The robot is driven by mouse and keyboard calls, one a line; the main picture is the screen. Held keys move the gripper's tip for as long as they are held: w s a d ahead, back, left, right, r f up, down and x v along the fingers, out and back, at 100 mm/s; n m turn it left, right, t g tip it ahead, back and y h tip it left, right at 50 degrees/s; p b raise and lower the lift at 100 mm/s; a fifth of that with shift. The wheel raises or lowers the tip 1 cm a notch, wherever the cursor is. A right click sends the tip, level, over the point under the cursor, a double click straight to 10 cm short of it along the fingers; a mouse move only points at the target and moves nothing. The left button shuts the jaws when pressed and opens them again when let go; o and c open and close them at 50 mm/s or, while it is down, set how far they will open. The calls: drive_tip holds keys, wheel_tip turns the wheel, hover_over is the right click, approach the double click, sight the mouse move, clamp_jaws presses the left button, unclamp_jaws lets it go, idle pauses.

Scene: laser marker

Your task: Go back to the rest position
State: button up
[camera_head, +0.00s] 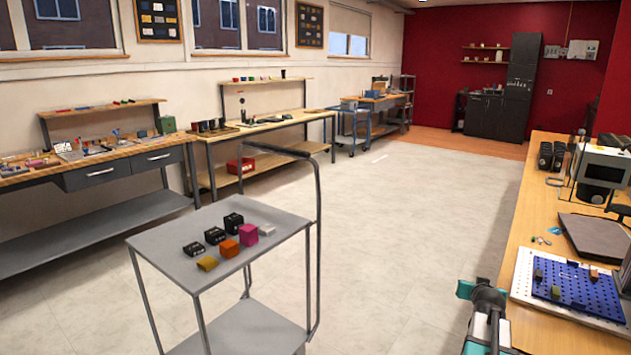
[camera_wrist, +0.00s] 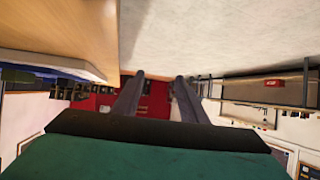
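My gripper (camera_wrist: 160,78) shows in the wrist view, with its two dark fingers apart and nothing between them. The wrist view is upside down and looks along the room toward the red wall. In the head view, teal and grey parts of my arm stand at the lower right, beside the front-left edge of the wooden workbench (camera_head: 536,230). The fingertips cannot be made out clearly there.
A blue perforated plate (camera_head: 567,292) with small blocks lies on a white board on the workbench, close to my arm. A dark flat panel (camera_head: 597,240) and a white machine (camera_head: 603,172) are behind. A grey cart (camera_head: 165,243) holds several small blocks. The middle floor is clear.

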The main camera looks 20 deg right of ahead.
drive_tip(key=w+a+f+n+y, duration=0.2)
drive_tip(key=w+a+f, duration=0.4)
drive_tip(key=a, duration=0.4)
drive_tip(key=s+a+f+n+g+y+p, duration=0.1)
drive_tip(key=a+f+y, duration=0.1)
drive_tip(key=a+f, duration=0.65)
drive_tip(key=s+a+f+n+g+y+p, duration=0.15)
drive_tip(key=a+f, duration=0.45)
drive_tip(key=a, duration=0.6)
drive_tip(key=a+f+n+g+y+p, duration=0.1)
drive_tip(key=a+f+n+y, duration=0.1)
drive_tip(key=a+f, duration=0.7)
drive_tip(key=s+a+f+n+g+y+p, duration=0.1)
drive_tip(key=s+a+f+g, duration=0.25)
drive_tip(key=s+a, duration=0.45)
drive_tip(key=s+a+f+n+g+p, duration=0.1)
drive_tip(key=s+a+f+g, duration=0.1)
drive_tip(key=s+a+f, duration=0.5)
drive_tip(key=s+a+r+g, duration=0.1)
drive_tip(key=s+g, duration=0.2)
drive_tip(key=s, duration=0.7)
drive_tip(key=s+a+r+g, duration=0.1)
drive_tip(key=s+a+g, duration=0.1)
drive_tip(key=s, duration=0.8)
drive_tip(key=shift+g+h, duration=0.35)
drive_tip(key=shift+g, duration=0.05)
